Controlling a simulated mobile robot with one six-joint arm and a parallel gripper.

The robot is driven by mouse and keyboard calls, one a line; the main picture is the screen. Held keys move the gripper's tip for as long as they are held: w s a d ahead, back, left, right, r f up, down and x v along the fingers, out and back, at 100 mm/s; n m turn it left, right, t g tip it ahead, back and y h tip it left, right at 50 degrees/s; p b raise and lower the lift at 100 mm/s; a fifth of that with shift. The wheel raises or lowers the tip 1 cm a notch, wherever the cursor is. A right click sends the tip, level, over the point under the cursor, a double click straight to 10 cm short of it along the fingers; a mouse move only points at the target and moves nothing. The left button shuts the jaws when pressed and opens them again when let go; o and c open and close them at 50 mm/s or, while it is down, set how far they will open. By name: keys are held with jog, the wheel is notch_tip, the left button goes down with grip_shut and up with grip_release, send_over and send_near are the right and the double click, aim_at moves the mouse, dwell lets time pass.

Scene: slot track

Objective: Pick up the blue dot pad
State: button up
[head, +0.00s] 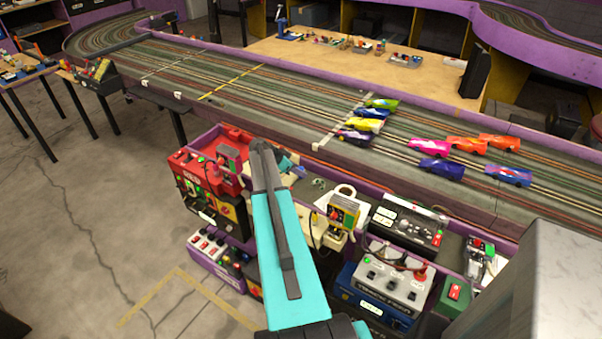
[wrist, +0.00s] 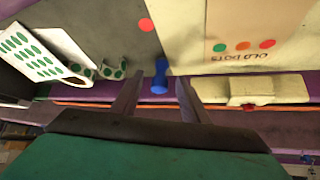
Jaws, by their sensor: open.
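My gripper (wrist: 156,92) is open in the wrist view, with its two dark fingers apart. A small blue object (wrist: 160,76) shows just past and between the fingertips; I cannot tell from its shape whether it is the blue dot pad. No gripped thing shows between the fingers. In the head view my gripper (head: 262,148) reaches over the cluttered shelf beside the track, and my teal arm hides part of that shelf. I cannot make out a blue dot pad there.
A white sheet with green dots (wrist: 28,50) lies left of the fingers. A card marked "OLD DOTS" (wrist: 250,30) and a pale box with a red button (wrist: 250,90) lie to the right. Control boxes (head: 385,285) crowd the shelf. Toy cars (head: 441,168) stand on the track.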

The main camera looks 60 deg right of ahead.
jog(key=shift+p+x, duration=0.45)
jog(key=shift+x, duration=1.05)
jog(key=shift+c, duration=0.3)
grip_shut()
